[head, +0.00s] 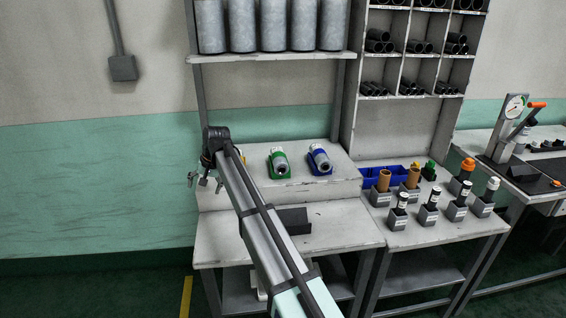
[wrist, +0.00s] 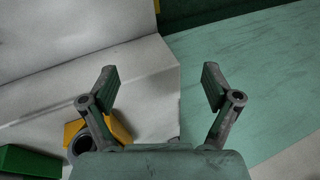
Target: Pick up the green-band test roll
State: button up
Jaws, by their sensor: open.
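The green-band test roll (head: 279,162) is a grey cylinder with a green band. It lies in a green cradle (head: 279,174) on the raised bench shelf in the head view. My gripper (head: 204,181) is to the left of it, over the shelf's left end, apart from the roll. In the wrist view my gripper (wrist: 160,85) has its two fingers spread with nothing between them. A green block (wrist: 28,163), which looks like the green cradle, shows at the lower left there; no green-banded roll is visible in that view.
A blue-banded roll (head: 319,158) in a blue cradle sits right of the green one. A yellow holder (wrist: 116,128) with a dark round end is close below my gripper's left finger. Several grey blocks with upright rolls (head: 429,206) stand at right. Grey cylinders (head: 242,26) line the upper shelf.

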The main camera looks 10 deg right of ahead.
jog(key=shift+g+h, duration=0.3)
jog(key=shift+h, duration=0.6)
jog(key=w+d+r+p, duration=0.1)
jog(key=w+d+r, duration=0.1)
jog(key=d+r, duration=0.2)
jog(key=w+d+r+p, duration=0.1)
jog(key=w+d+r, duration=0.2)
jog(key=d+r, duration=0.1)
jog(key=w+d+r+p, duration=0.2)
jog(key=w+d+r, duration=0.1)
jog(key=d, duration=0.2)
jog(key=shift+d+r, duration=0.25)
jog(key=shift+r, duration=0.15)
notch_tip(320, 180, up, 7)
jog(key=n+g+h+p, duration=0.1)
jog(key=g+h+p, duration=0.1)
jog(key=p, duration=0.3)
send_over(279, 154)
jog(key=f+p, duration=0.1)
jog(key=f, duration=0.5)
jog(key=f+p, duration=0.2)
jog(key=f, duration=0.4)
jog(key=shift+d, duration=0.2)
jog(key=shift+a+f+p, duration=0.2)
jog(key=shift+f+p, duration=1.1)
jog(key=shift+f, duration=1.3)
jog(key=c, duration=1.4)
jog(key=shift+c, duration=0.3)
jog(key=shift+w+r, duration=0.1)
jog(key=shift+r, duration=0.05)
